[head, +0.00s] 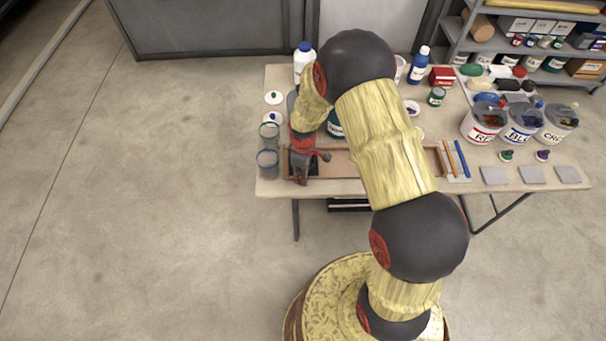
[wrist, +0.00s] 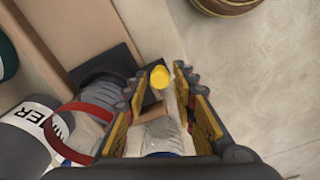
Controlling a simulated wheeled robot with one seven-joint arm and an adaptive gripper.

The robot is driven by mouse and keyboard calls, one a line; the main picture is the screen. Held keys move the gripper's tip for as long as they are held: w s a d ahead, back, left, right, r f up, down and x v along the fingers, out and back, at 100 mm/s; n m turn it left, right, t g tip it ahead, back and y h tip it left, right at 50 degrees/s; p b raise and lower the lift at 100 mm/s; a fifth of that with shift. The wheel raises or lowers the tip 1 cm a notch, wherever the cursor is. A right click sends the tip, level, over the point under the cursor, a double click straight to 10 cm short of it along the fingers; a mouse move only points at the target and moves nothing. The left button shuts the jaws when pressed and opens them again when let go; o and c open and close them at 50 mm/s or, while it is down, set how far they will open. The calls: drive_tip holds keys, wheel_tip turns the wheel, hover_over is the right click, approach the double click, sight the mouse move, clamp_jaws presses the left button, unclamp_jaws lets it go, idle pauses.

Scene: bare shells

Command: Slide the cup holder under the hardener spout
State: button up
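In the wrist view, a dark square piece that looks like the cup holder (wrist: 84,73) sits at the end of a wooden channel, with a clear ribbed cup (wrist: 100,92) in it. A yellow round knob (wrist: 159,77) shows between the fingertips of my gripper (wrist: 158,88). The fingers are apart, with a gap at the knob's right side; contact on its left is unclear. In the head view, my gripper (head: 301,176) is over the channel's left end.
The wooden channel (head: 342,163) runs along the table front, partly behind my arm. Labelled buckets (head: 484,122) stand at right. The floor left of the table is clear.

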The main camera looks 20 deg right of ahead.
drive_tip(key=c, duration=0.4)
clamp_jaws()
idle(0.4)
